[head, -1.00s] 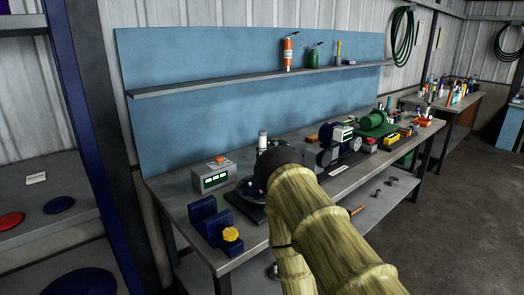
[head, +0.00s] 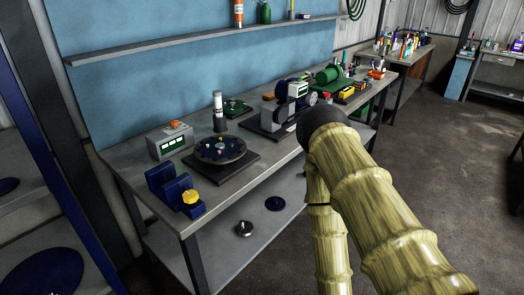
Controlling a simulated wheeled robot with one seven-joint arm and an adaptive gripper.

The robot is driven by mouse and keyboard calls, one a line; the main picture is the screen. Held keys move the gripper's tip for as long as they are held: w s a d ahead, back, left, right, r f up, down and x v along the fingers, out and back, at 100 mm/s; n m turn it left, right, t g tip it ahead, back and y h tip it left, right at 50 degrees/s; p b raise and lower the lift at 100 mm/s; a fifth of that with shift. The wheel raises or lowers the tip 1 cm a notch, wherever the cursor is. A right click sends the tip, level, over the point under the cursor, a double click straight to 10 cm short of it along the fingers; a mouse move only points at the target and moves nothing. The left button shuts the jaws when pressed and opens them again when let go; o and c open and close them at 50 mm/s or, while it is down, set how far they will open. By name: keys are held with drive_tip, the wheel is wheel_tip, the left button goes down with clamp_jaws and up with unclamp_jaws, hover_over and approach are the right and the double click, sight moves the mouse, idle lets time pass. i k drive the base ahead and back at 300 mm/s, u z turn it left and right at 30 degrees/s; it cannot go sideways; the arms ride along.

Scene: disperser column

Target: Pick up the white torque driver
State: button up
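No white torque driver can be picked out for certain. An upright cylinder with a white upper part and a dark lower part (head: 219,112) stands on the workbench (head: 130,155), behind a dark round turntable (head: 220,150); I cannot tell whether it is the driver. My arm, in a yellow-brown ribbed cover with a dark joint, crosses the head view from the lower right and hides part of the bench's front edge. My gripper does not show.
A blue stepped block with a yellow knob (head: 190,197) and a grey box with an orange button (head: 171,141) stand at the bench's near end. Machines crowd its far half. A lower shelf (head: 225,225) holds several round parts. Open floor (head: 430,160) lies to the right.

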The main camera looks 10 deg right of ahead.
sight(217, 94)
drive_tip(key=u, duration=0.35)
drive_tip(key=k, duration=0.55)
drive_tip(key=u, duration=0.75)
drive_tip(key=i, duration=1)
drive_tip(key=z, duration=1)
drive_tip(key=i, duration=0.3)
drive_tip(key=z, duration=0.35)
